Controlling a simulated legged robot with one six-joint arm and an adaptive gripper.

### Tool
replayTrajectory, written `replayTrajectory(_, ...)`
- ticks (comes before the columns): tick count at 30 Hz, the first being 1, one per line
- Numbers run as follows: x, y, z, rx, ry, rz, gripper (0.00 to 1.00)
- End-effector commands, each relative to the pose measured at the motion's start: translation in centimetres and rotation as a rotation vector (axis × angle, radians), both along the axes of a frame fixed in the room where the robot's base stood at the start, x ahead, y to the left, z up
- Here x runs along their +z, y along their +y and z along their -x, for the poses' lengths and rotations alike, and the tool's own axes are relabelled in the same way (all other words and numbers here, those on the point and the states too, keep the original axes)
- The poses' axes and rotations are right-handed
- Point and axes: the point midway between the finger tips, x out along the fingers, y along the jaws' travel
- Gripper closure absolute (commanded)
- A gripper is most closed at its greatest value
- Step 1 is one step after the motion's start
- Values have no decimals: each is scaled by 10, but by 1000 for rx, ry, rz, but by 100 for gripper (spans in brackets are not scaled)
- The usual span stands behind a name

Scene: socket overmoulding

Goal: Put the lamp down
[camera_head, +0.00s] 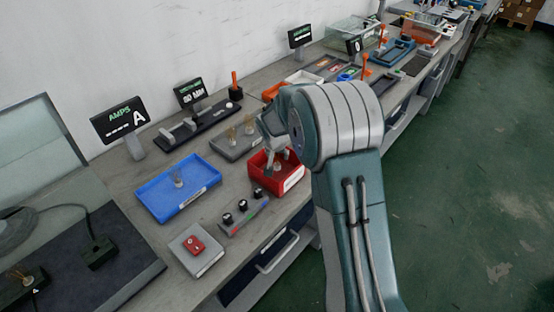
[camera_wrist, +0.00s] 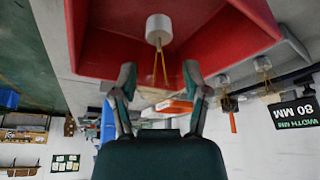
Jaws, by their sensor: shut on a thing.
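A lamp (camera_wrist: 158,30) with a silvery cap and thin copper-coloured wires shows in the wrist view. The cap shows against the inside of a red bin (camera_wrist: 97,45). In the head view the red bin (camera_head: 290,184) sits at the bench's front edge, with my gripper over it. I cannot tell whether the cap touches the bin floor.
A black-knobbed control box (camera_head: 243,212) and a red-button box (camera_head: 196,250) stand in front. Displays line the wall.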

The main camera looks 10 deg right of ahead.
Motion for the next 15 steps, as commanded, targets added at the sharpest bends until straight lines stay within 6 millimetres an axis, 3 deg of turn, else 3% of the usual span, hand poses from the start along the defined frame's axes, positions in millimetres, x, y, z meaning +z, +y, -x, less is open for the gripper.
replayTrajectory(3,-19,0,1,1,4,0,77)
replayTrajectory(13,-22,0,1,0,2,-1,77)
replayTrajectory(14,-22,1,1,0,2,-1,32)
replayTrajectory(15,-22,1,1,0,2,-1,14)
